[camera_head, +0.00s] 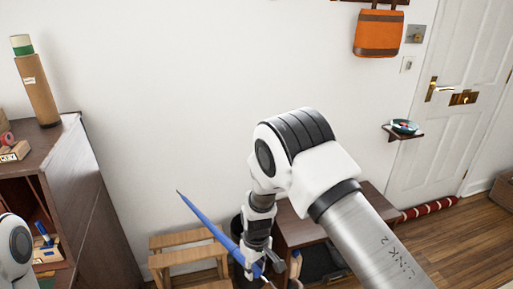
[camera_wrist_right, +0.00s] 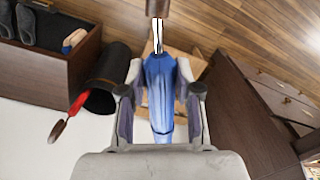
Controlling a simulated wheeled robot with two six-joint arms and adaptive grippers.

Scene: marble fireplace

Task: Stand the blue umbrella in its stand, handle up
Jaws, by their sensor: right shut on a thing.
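The blue umbrella (camera_head: 219,236) is tilted in the head view, its thin tip up and left and its wider part down and right. My right gripper (camera_head: 262,266) is shut on its blue canopy. In the right wrist view the umbrella (camera_wrist_right: 159,88) lies between the fingers of my right gripper (camera_wrist_right: 160,104), with a metal shaft and brown handle end at the top edge. The dark cylindrical stand (camera_wrist_right: 108,70) is left of the gripper, apart from the umbrella. A red item with a brown end (camera_wrist_right: 77,104) sticks out of it. My left gripper is out of view.
A wooden stool (camera_head: 177,242) stands by the wall, left of the umbrella. A dark bench (camera_head: 297,233) with shoes (camera_wrist_right: 27,22) is right of the stand. A dark cabinet (camera_head: 90,190) is at left. Wooden floor (camera_head: 440,245) is clear at right.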

